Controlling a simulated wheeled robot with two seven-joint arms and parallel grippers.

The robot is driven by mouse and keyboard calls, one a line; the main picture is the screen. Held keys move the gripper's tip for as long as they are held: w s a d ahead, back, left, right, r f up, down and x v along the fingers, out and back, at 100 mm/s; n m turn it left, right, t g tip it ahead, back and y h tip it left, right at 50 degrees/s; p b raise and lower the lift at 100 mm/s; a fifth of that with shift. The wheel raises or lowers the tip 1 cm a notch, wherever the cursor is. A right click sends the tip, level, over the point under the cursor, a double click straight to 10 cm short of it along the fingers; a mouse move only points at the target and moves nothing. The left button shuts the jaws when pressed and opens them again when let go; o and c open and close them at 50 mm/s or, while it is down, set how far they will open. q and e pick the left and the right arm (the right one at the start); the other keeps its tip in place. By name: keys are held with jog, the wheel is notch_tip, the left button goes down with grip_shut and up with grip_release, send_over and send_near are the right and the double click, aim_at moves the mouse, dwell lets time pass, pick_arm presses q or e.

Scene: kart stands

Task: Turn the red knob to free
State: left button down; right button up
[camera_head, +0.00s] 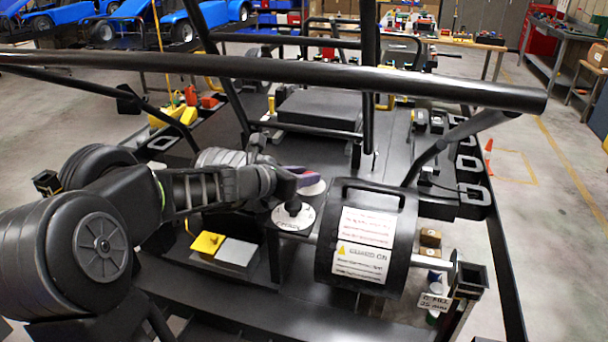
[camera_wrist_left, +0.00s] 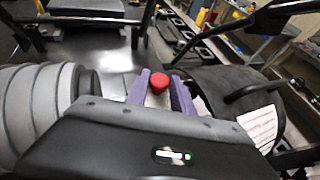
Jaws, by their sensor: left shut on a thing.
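The red knob (camera_wrist_left: 159,80) shows in the left wrist view as a rounded red top between the purple finger pads of my left gripper (camera_wrist_left: 160,90). My left gripper is shut on it. In the head view my left gripper (camera_head: 300,176) reaches in from the left, its purple fingers over a pale round plate (camera_head: 315,188). The knob is mostly hidden there by the fingers, and I cannot read its setting. My right gripper is in neither view.
A black cylindrical guard (camera_head: 330,240) with warning labels is close on the right. A black frame bar (camera_head: 300,75) crosses above. Yellow and grey pads (camera_head: 208,243) lie at front left.

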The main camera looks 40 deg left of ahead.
pick_arm(q)
jog(key=shift+a+r+m+g+h+p, duration=0.1)
jog(key=shift+a+m+g+h+p, duration=0.05)
jog(key=shift+m+h+p, duration=0.55)
jog(key=shift+a+r+m+g+h+p, duration=0.15)
jog(key=shift+m+h+p, duration=0.35)
jog(key=shift+h+p, duration=0.25)
jog(key=shift+w+a+f+m+g+h+p, duration=0.1)
jog(key=shift+m+g+h+p, duration=0.4)
jog(key=shift+m+h, duration=0.35)
jog(key=shift+w+a+f+m+g+h+p, duration=0.1)
jog(key=shift+m+g+h+p, duration=0.35)
jog(key=shift+m+h, duration=0.45)
jog(key=shift+w+a+f+m+g+h+p, duration=0.1)
jog(key=shift+m+g+h+p, duration=0.4)
jog(key=shift+m+h, duration=0.35)
jog(key=shift+s, duration=0.1)
jog(key=c, duration=1.1)
grip_release()
jog(key=shift+c, duration=0.2)
